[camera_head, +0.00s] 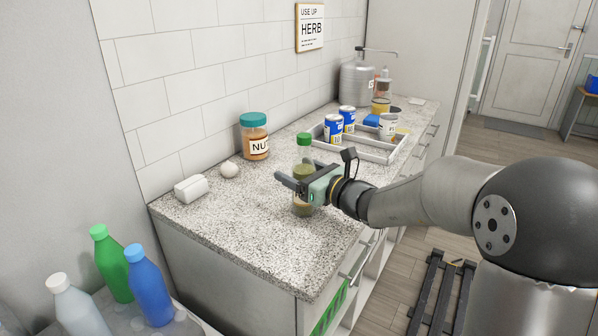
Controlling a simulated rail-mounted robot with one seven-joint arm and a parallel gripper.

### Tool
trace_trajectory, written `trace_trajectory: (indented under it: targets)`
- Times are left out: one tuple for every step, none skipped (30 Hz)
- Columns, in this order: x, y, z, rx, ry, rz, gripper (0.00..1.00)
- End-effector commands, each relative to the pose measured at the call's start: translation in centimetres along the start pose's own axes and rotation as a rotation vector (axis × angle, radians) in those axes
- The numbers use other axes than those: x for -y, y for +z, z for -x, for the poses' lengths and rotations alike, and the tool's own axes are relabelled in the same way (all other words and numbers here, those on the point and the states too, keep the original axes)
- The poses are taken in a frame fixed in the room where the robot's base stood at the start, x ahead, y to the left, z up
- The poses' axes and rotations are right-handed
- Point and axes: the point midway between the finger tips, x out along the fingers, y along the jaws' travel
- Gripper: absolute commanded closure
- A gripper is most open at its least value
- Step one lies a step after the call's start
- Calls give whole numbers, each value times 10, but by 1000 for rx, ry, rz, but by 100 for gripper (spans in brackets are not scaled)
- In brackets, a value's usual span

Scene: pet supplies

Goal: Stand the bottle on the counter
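The fingers hide part of the bottle. I cannot tell whether they press on it, or whether its base touches the counter.
A jar with a teal lid (255,137), a small round white object (229,169) and a white block (190,188) stand by the wall. A divided tray (372,153) holds cans behind the bottle. Green (112,262), blue (148,287) and white (78,308) bottles stand lower left. The counter's near part is clear.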

Motion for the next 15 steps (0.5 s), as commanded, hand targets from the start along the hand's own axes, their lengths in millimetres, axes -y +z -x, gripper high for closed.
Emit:
trace_trajectory:
  targets:
    - [0, 0, 0, 0, 0, 0, 27]
    - [0, 0, 0, 0, 0, 0, 27]
    - [0, 0, 0, 0, 0, 0, 27]
    - [0, 1, 0, 0, 0, 0, 27]
    - [0, 3, 0, 0, 0, 0, 27]
    - [0, 6, 0, 0, 0, 0, 27]
    - [0, 7, 1, 0, -1, 0, 27]
    - [1, 4, 5, -1, -2, 1, 27]
    - [1, 4, 12, -1, -4, 1, 27]
    - [1, 4, 17, -1, -4, 3, 27]
    - [1, 4, 23, -1, -4, 3, 27]
    - [1, 4, 31, -1, -5, 3, 27]
    - [1, 4, 38, -1, -5, 2, 27]
    - [1, 4, 45, -1, -5, 2, 27]
    - [1, 4, 54, -1, -5, 2, 27]
